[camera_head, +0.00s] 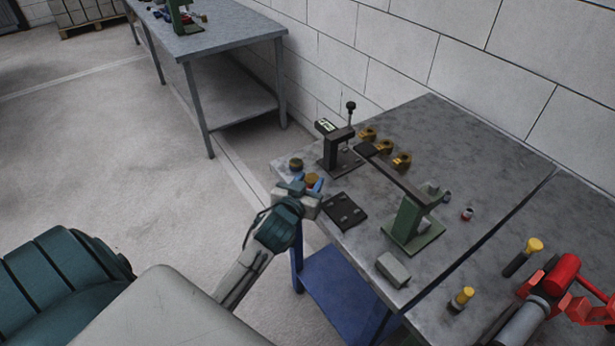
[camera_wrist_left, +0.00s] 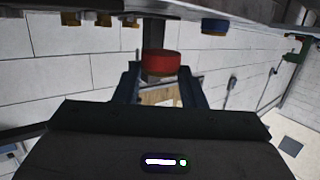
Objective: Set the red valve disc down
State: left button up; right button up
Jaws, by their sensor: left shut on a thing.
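My left gripper (camera_head: 309,181) is at the near left edge of the grey workbench (camera_head: 450,130), with its blue fingers pointing toward the bench. The left wrist view, where the bench shows along the top, shows the red valve disc (camera_wrist_left: 160,63) between the fingertips of my left gripper (camera_wrist_left: 159,80). The gripper is shut on the disc. A dark post-like part stands against the disc; I cannot tell whether they touch. In the head view the disc cannot be made out clearly; a brass-coloured top (camera_head: 312,179) shows between the fingers. My right gripper is not in view.
A dark plate with holes (camera_head: 345,212) lies beside the gripper. A black lever fixture (camera_head: 336,155), several brass parts (camera_head: 385,147) and a green press (camera_head: 411,225) stand beyond. A grey block (camera_head: 393,269) lies near the front edge. Red equipment (camera_head: 562,274) is at lower right.

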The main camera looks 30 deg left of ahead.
aim_at(308, 181)
pick_arm(q)
jog(key=w+a, duration=0.2)
jog(key=shift+w+p, duration=0.3)
jog(key=shift+w, duration=0.1)
jog(key=shift+w+a+f, duration=0.15)
jog(key=shift+w+a, duration=0.1)
jog(key=shift+w, duration=0.05)
jog(key=shift+w+a+f, duration=0.1)
jog(key=shift+f, duration=0.1)
notch_tip(308, 181, down, 3)
jog(key=shift+p, duration=0.5)
jog(key=shift+f, duration=0.1)
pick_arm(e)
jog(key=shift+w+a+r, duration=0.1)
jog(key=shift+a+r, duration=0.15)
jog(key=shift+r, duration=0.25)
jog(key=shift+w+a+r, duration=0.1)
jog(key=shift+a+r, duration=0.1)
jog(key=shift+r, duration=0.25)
pick_arm(q)
jog(key=shift+f, duration=0.1)
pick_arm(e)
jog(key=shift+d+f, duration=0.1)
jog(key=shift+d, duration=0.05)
pick_arm(q)
jog(key=o, duration=1.1)
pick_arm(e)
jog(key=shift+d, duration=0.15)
